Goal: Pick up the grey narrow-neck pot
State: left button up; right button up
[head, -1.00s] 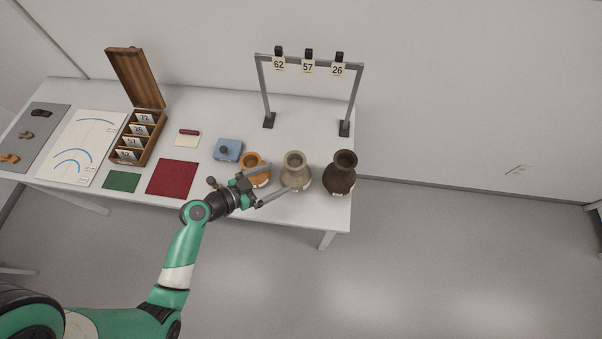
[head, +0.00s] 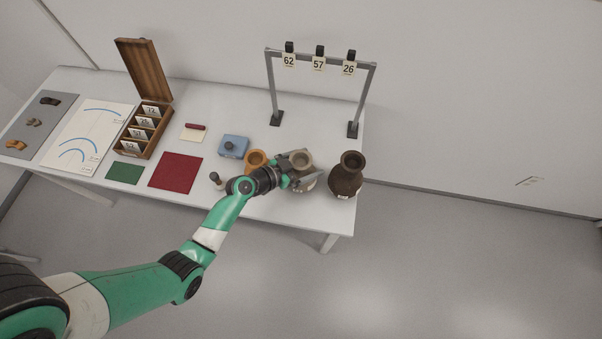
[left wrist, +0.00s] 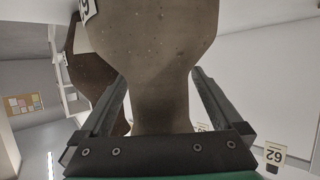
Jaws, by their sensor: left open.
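The grey narrow-neck pot (head: 301,158) stands upright near the front right of the table, between an orange pot and a dark brown pot. In the left wrist view the grey pot (left wrist: 160,50) appears upside down, and its neck lies between my fingers. My left gripper (head: 312,166) is open, with one finger on each side of the neck. In the wrist view gaps show beside the neck near the palm; contact at the fingertips cannot be told. My arm hides part of the pot's body in the head view. My right gripper is not in view.
The orange pot (head: 255,160) is close on the left, and the dark brown pot (head: 347,176) close on the right. A rack with number tags (head: 319,57) stands behind. A blue block (head: 232,147) and a red mat (head: 176,171) lie further left. The table's front edge is near.

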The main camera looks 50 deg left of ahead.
pick_arm(q)
jog(key=shift+w+f, duration=0.1)
jog(key=shift+w, duration=0.05)
jog(key=shift+c, duration=0.2)
grip_shut()
dwell(0.3)
